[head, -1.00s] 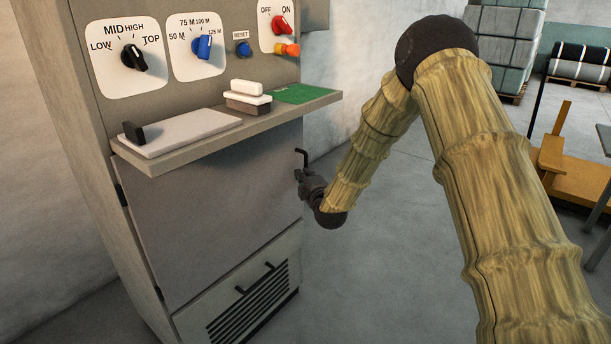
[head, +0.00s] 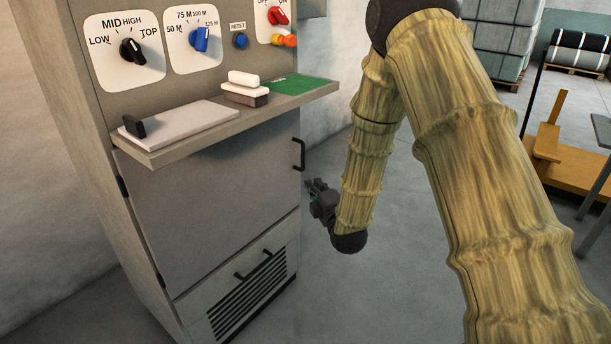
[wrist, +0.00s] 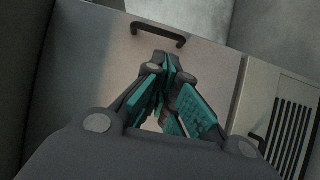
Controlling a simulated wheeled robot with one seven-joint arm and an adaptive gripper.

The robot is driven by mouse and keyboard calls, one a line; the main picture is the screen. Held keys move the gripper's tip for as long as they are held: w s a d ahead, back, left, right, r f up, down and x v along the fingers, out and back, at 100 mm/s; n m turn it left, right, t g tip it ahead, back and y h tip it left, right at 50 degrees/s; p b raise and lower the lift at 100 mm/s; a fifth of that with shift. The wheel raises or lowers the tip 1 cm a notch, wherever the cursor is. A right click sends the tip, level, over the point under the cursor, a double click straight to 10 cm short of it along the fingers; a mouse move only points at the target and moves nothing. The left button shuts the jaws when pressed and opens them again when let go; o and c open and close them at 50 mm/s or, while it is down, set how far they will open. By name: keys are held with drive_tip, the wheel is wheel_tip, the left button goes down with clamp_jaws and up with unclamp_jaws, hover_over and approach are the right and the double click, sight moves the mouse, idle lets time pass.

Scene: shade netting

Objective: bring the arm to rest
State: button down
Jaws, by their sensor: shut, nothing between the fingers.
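My gripper (head: 312,186) hangs low beside the right edge of the grey cabinet (head: 215,205), just below and right of the black door handle (head: 299,155). In the wrist view my gripper (wrist: 165,62) is shut, with its teal-padded fingers together and nothing held. The door handle (wrist: 145,33) shows beyond the fingertips there, apart from them. My arm comes down from the upper right, bent at the elbow, in a bark-textured cover. The cabinet door looks closed.
A shelf (head: 170,154) juts from the cabinet, bearing a white board (head: 185,125), a white-topped block (head: 245,90) and a green mat (head: 290,84). Knobs sit above it. A vented lower drawer (head: 250,290) is below. An orange-yellow frame (head: 570,165) stands at right. Floor around the gripper is clear.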

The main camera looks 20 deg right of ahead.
drive_tip(key=s+a+f+m+g, duration=0.1)
drive_tip(key=s+f+m+g, duration=0.1)
drive_tip(key=s+f, duration=0.35)
drive_tip(key=s+f+m+g, duration=0.2)
drive_tip(key=f, duration=0.6)
drive_tip(key=s+a+f+m+g, duration=0.2)
drive_tip(key=s+f+m+g, duration=0.3)
drive_tip(key=s+f, duration=0.8)
drive_tip(key=s+a+f+m+g, duration=0.1)
drive_tip(key=s+f+m+g, duration=0.65)
drive_tip(key=s, duration=0.95)
drive_tip(key=s+f+m+g, duration=0.2)
drive_tip(key=s+f+m, duration=0.1)
drive_tip(key=s, duration=1.1)
wheel_tip(320, 180, up, 21)
drive_tip(key=p, duration=2.1)
drive_tip(key=shift+w+a+n+t+h, duration=0.2)
drive_tip(key=shift+a+n+t+h, duration=0.1)
drive_tip(key=shift+a+n+t, duration=0.1)
